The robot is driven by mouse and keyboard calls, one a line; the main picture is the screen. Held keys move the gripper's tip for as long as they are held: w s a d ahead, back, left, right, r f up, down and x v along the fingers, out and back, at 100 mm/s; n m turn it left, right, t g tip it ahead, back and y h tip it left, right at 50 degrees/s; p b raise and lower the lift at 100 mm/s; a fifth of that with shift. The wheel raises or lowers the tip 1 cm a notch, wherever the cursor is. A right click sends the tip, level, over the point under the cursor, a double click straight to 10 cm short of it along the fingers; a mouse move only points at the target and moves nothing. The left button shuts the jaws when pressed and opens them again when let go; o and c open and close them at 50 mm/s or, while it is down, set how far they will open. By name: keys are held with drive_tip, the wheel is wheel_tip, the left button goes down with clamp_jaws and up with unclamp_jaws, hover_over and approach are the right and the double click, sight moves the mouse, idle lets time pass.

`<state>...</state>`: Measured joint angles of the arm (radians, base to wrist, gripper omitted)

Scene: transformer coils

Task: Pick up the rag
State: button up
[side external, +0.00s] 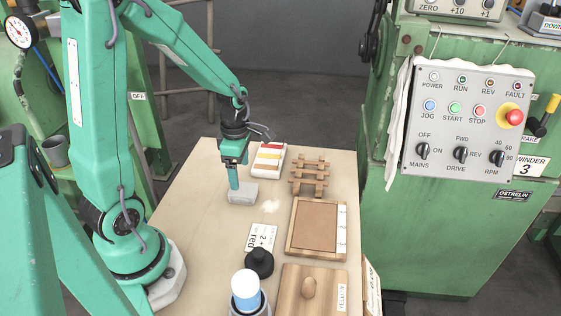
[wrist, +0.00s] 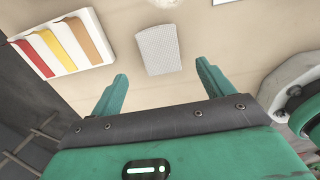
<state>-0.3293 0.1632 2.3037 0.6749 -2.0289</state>
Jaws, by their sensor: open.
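A light grey, finely textured folded pad, which looks like the rag (side external: 243,194), lies flat on the pale table (side external: 190,230). In the wrist view the rag (wrist: 160,45) is ahead of and between my two fingertips. My gripper (side external: 233,186) points down, with its fingertips at the rag's far left edge in the side view; I cannot tell whether they touch it.
A white tray of coloured strips (side external: 268,160) and a wooden lattice (side external: 309,177) stand behind. A white cloth (side external: 399,120) hangs beside the control panel (side external: 467,120).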

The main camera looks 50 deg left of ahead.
sight(241, 189)
drive_tip(key=shift+f, duration=0.75)
drive_tip(key=shift+f, duration=0.15)
drive_tip(key=shift+s+f, duration=0.1)
drive_tip(key=shift+f, duration=2.35)
drive_tip(key=c, duration=1.1)
